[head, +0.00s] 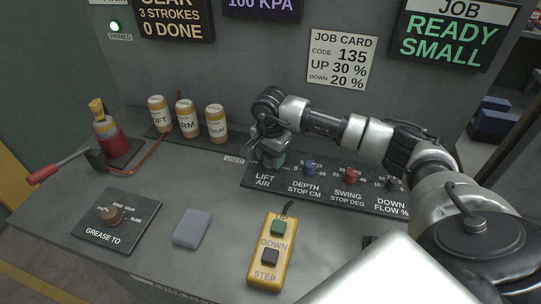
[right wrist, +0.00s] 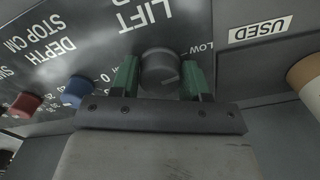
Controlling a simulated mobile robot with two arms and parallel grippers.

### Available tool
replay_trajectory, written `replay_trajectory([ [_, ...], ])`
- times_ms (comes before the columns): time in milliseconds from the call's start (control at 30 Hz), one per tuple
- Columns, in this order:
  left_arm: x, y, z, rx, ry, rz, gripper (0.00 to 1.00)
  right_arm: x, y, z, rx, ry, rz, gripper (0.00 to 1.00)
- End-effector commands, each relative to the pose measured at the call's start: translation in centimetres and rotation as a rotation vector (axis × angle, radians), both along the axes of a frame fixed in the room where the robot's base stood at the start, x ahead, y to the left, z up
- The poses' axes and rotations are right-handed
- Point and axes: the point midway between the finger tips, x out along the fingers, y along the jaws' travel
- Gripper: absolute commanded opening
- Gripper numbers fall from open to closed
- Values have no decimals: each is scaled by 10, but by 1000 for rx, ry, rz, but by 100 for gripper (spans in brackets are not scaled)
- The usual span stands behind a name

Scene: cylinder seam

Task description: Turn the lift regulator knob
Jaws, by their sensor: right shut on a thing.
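The lift regulator knob (right wrist: 158,68) is dark grey and round, on the dark panel (right wrist: 105,35) marked LIFT AIR. My right gripper (head: 272,158) reaches down over that panel from the right. In the right wrist view its two green fingers (right wrist: 160,80) stand on either side of the knob and are shut on it. In the head view the gripper hides the knob. A LOW mark shows beside the knob; its exact setting is hard to read. My left gripper is not in view.
The blue depth stop knob (head: 310,167), red swing stop knob (head: 350,175) and dark down flow knob (head: 393,184) sit right of the gripper. A job card (head: 341,60) reads 135, up 30 %, down 20 %. A yellow pendant (head: 267,272) and grey block (head: 192,229) lie in front.

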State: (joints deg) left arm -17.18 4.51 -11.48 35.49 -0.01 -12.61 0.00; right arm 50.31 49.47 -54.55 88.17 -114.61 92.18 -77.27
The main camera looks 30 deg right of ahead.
Motion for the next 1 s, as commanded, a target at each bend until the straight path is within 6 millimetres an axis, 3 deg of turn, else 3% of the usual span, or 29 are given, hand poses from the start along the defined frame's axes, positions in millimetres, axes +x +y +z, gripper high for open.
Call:
replay_trajectory([
  [367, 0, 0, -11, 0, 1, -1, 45, 0, -1, -1, 0, -2, -163, 22],
  [1000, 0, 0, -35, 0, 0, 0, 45, 1, 0, 0, 1, -4, -758, 22],
])
